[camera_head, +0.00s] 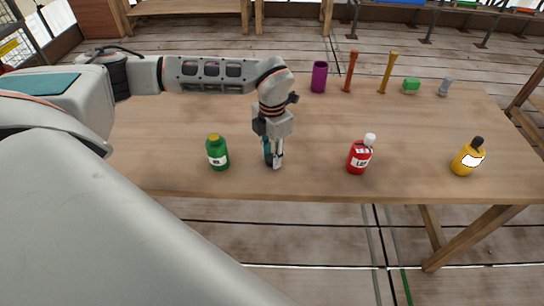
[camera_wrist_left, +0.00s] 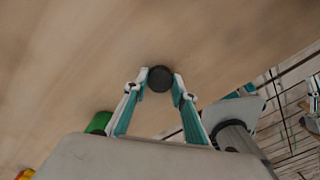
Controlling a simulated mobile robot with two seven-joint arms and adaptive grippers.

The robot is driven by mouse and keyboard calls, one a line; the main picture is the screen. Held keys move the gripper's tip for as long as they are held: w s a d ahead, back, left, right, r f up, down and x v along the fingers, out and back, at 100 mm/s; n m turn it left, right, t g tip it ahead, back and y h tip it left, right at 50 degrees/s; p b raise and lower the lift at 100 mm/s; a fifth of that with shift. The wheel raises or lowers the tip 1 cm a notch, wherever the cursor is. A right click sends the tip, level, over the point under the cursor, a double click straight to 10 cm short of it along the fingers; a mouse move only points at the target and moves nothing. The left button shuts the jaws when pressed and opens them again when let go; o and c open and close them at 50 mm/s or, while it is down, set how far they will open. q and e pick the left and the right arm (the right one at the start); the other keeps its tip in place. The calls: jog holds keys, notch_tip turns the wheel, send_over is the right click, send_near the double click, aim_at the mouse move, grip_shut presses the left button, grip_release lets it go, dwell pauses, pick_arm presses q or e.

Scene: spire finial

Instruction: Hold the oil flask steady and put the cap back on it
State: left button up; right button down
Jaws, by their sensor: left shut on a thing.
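My left gripper (camera_head: 273,163) points down close to the tabletop, just right of a green flask (camera_head: 218,155). In the left wrist view its fingertips (camera_wrist_left: 160,80) are shut on a dark round piece (camera_wrist_left: 160,78), which looks like the cap; the fingers hide it in the head view. The green flask stands upright with a white label and a yellow-orange top; the label looks like "OIL" but is too small to be sure. Its green side also shows in the left wrist view (camera_wrist_left: 98,122), partly hidden by the gripper body. My right gripper is not in view.
A red bottle (camera_head: 359,157) with a white top and a yellow bottle (camera_head: 467,160) with a black top stand to the right. A purple cup (camera_head: 319,77), two upright posts and small green and grey items line the back. The middle of the wooden table (camera_head: 420,128) is clear.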

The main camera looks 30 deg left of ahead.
pick_arm(q)
notch_tip(320, 180, up, 20)
jog(key=shift+p, duration=0.3)
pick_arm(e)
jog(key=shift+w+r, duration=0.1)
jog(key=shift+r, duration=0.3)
pick_arm(q)
jog(key=shift+f, duration=0.1)
jog(key=s+d+f+m, duration=0.2)
jog(key=d+f+m, duration=0.1)
jog(key=m, duration=1.3)
jog(key=s+d+f+m, duration=0.2)
jog(key=d+f+m, duration=0.2)
jog(key=m, duration=1.2)
jog(key=shift+f, duration=0.3)
jog(key=shift+d, duration=0.1)
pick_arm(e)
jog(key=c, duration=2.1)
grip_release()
pick_arm(q)
jog(key=shift+s, duration=0.1)
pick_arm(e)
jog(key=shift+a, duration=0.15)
